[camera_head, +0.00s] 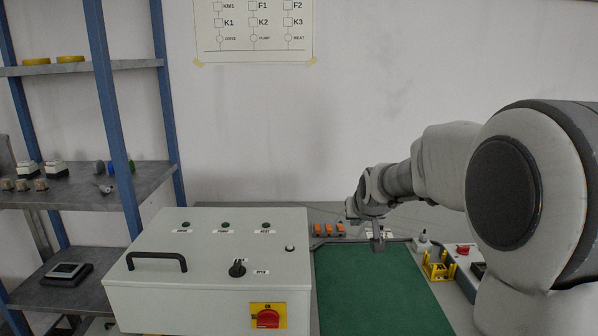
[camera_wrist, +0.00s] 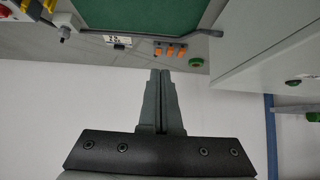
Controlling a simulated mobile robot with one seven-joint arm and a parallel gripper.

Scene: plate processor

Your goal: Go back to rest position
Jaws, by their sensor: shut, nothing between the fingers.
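My gripper (camera_head: 377,246) is at the end of my arm, which reaches in from the right in the head view. It is over the far edge of the green mat (camera_head: 365,290), and its height above the mat is hard to tell. In the wrist view, my gripper (camera_wrist: 161,73) has its two fingers together with nothing between them. The wrist view looks upside down, with the green mat (camera_wrist: 150,12) at the top.
A grey control box (camera_head: 205,300) with a red-yellow switch (camera_head: 267,316) stands left of the mat. Orange parts (camera_head: 328,229) lie behind the mat. A yellow holder (camera_head: 438,266) is on the right. A blue-framed shelf (camera_head: 85,185) stands far left.

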